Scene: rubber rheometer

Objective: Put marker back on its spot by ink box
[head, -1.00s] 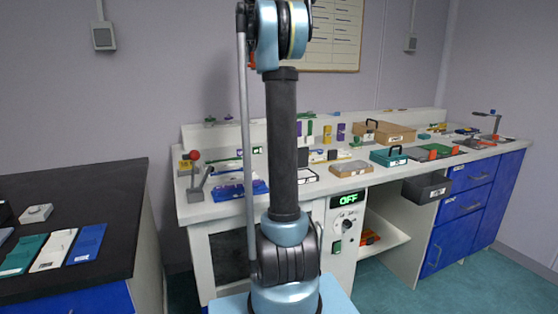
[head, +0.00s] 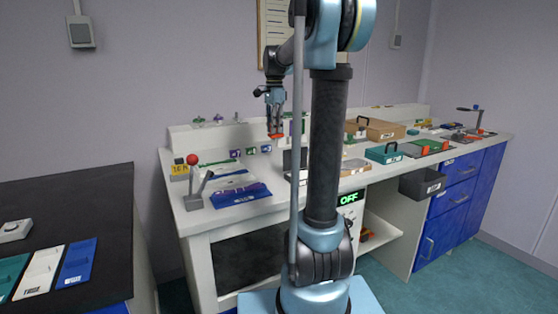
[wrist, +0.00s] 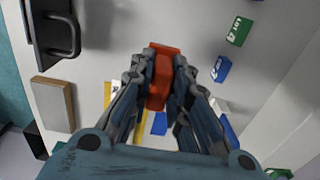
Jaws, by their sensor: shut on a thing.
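My gripper (head: 275,128) is raised above the back left part of the white bench in the head view. In the wrist view, my gripper (wrist: 163,85) is shut on a red-orange, bar-shaped thing, taken to be the marker (wrist: 162,72). I cannot tell which thing is the ink box, and the marker's spot cannot be made out.
In the wrist view, a green block (wrist: 238,31) and a blue block (wrist: 221,68) lie right; a tan block (wrist: 52,104) and a dark handled thing (wrist: 52,32) lie left. In the head view, a red-knobbed lever (head: 193,172) stands front left, and a teal case (head: 384,153) sits right.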

